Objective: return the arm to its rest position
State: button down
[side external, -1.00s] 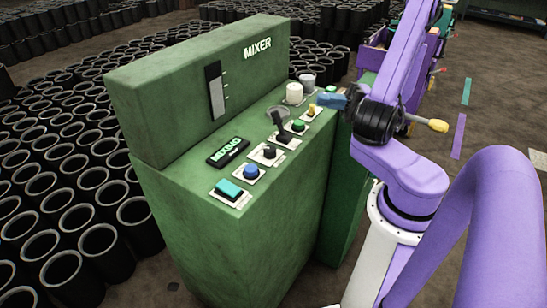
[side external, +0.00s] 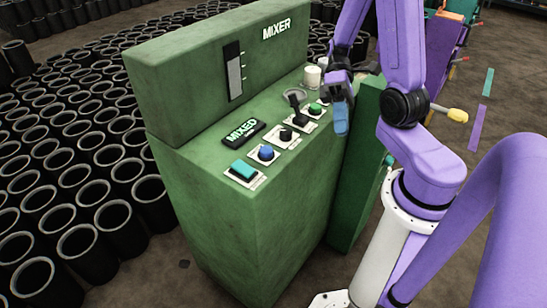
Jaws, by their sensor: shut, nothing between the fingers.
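My gripper (side external: 341,118) hangs beside the right edge of the green mixer's (side external: 225,190) control panel, with its blue fingertips pointing down. It is shut and holds nothing. My purple arm is bent above and to the right of the mixer. Whether the fingertips touch the panel edge cannot be told from this angle.
The panel carries a teal button (side external: 243,170), a blue knob (side external: 266,153), a black lever (side external: 296,102), a green button (side external: 315,109) and a "MIXED" display (side external: 243,131). Black rubber sleeves (side external: 85,245) crowd the floor at left and behind.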

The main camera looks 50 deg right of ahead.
jog(key=s+a+r+n+t+h, duration=0.2)
jog(key=s+a+n+t+h, duration=0.3)
jog(key=a+n+h, duration=0.3)
jog(key=n+t+h, duration=0.1)
jog(key=n, duration=0.1)
jog(key=shift+s+a+r+n+t+h, duration=0.2)
jog(key=shift+a+n+t+h, duration=0.1)
jog(key=shift+a+t+h, duration=0.1)
dwell(3.2)
